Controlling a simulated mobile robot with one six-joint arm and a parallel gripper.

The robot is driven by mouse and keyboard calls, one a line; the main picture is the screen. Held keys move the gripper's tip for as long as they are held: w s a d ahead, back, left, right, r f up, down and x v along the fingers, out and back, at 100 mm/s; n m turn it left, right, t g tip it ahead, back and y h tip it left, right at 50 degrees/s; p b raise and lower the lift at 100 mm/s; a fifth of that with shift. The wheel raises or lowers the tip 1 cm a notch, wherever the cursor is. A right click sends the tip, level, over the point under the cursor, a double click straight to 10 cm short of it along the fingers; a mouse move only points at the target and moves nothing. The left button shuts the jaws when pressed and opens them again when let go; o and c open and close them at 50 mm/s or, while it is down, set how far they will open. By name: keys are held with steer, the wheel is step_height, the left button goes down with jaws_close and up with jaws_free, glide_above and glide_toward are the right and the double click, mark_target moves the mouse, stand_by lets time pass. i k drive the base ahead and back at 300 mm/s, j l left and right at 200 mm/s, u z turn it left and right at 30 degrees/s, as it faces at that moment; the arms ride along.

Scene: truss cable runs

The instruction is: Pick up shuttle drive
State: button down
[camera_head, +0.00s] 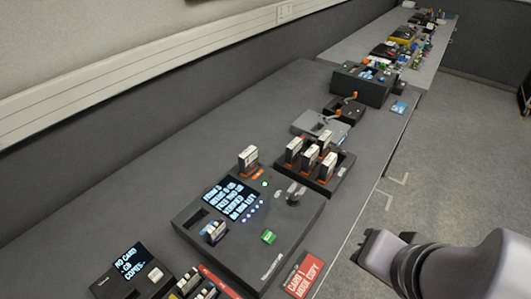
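No label that I can read names the shuttle drive, so I cannot tell which unit it is. Several upright drive-like units with pale faces and orange bases stand in a dark rack (341,177) at the middle of the bench. A similar single unit (248,158) stands behind the large console, and another small block (215,231) sits in the console's left part. My gripper (368,248) is at the lower right, past the bench's front edge and apart from all of these units. Its fingers are seen edge-on, and I see nothing held in it.
A smaller screen unit (132,271) is at lower left. More devices line the bench further back. Floor (440,170) is clear at right.

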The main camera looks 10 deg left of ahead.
mark_target(248, 160)
steer(key=i+l+u, duration=0.15)
steer(key=u, duration=0.3)
steer(key=i+l+u, duration=0.3)
steer(key=u, duration=0.15)
steer(key=i+l+u, duration=0.15)
steer(key=l+u, duration=0.3)
steer(key=i+l+u, duration=0.1)
steer(key=l+u, duration=0.15)
steer(key=u, duration=0.2)
